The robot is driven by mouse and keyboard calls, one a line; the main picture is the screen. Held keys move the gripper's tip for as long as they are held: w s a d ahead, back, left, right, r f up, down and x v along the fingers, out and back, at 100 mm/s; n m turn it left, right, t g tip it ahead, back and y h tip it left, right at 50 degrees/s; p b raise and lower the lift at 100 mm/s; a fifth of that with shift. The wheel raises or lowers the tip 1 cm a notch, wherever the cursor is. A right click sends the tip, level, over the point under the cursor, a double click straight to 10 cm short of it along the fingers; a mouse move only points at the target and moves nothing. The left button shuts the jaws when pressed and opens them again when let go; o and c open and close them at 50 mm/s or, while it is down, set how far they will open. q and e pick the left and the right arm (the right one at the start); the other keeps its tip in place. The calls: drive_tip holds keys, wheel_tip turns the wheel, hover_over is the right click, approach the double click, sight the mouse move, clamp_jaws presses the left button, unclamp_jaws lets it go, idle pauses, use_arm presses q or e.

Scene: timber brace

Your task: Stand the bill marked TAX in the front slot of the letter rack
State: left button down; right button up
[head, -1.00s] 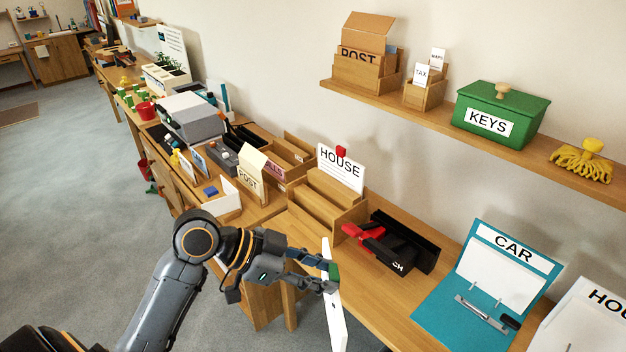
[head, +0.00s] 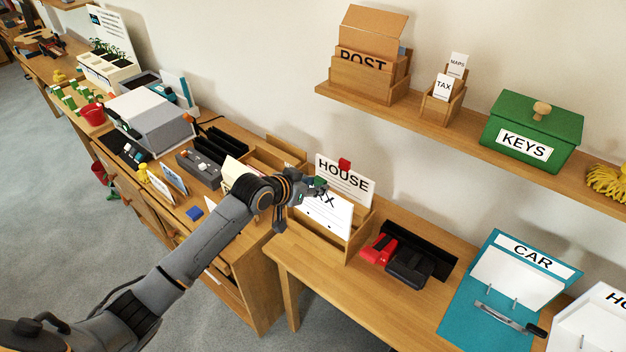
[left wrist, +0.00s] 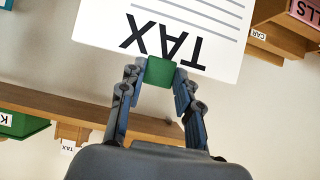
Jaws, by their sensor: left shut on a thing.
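The bill marked TAX (head: 328,218) is a white sheet with a green tab, which shows in the left wrist view (left wrist: 160,71). My left gripper (head: 314,187) is shut on the bill by this tab. The bill (left wrist: 165,30) has its printed face toward the head camera and is tilted. It overlaps the wooden letter rack (head: 312,246), in front of a HOUSE sheet (head: 345,180) with a red tab standing at the rack's back. I cannot tell whether the bill's lower edge is inside the front slot or above it. My right gripper is not in view.
Right of the rack lie a red and black stapler-like object (head: 405,262) and a teal CAR folder (head: 500,290). A wall shelf (head: 440,125) above holds a POST box, a small TAX rack (head: 440,108) and a green KEYS box (head: 535,130). Trays stand left of the rack.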

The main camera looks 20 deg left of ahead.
sight(315, 198)
use_arm(q)
drive_tip(key=shift+w+a+f+b, duration=0.2)
drive_tip(key=shift+f+b, duration=0.35)
drive_tip(key=shift+f, duration=0.55)
drive_tip(key=shift+w+a+f+b, duration=0.1)
drive_tip(key=shift+w+f+b, duration=0.3)
drive_tip(key=shift+f, duration=0.65)
drive_tip(key=shift+w+a+f+b, duration=0.15)
drive_tip(key=shift+f+b, duration=0.5)
drive_tip(key=shift+f, duration=0.45)
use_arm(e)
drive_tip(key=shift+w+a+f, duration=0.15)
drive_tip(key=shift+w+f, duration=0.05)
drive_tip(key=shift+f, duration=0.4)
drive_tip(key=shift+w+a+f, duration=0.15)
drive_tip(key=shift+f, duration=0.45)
use_arm(q)
drive_tip(key=shift+r, duration=0.1)
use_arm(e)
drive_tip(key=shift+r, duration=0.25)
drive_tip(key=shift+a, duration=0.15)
use_arm(q)
drive_tip(key=shift+p, duration=0.45)
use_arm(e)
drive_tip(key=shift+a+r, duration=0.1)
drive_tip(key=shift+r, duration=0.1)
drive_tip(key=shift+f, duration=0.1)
